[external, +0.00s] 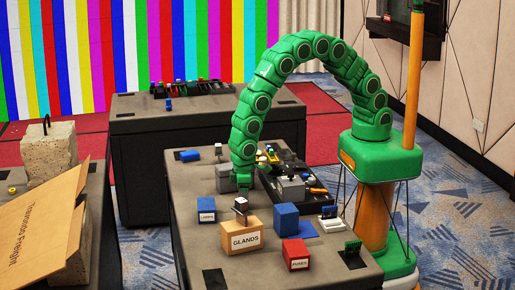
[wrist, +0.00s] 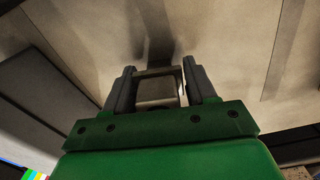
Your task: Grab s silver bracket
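My gripper (external: 243,187) points down over the table in the external view, beside a grey box (external: 226,178) and behind the box labelled GLANDS (external: 240,240). A small silver-and-dark piece (external: 240,203) shows above the GLANDS box, just below and in front of my gripper; I cannot tell if it is the bracket. In the wrist view, my gripper (wrist: 160,88) has its two grey fingers apart. A metallic, square-edged piece (wrist: 158,92), possibly the silver bracket, fills the space between them. Whether the fingers press on it is unclear.
A blue box labelled LABELS (external: 206,213), a blue box (external: 286,220) and a red box labelled FUSES (external: 296,256) stand nearby. A black tray (external: 313,190) with parts lies to the right. A second table (external: 150,115) stands behind, and a cardboard box (external: 45,225) at the left.

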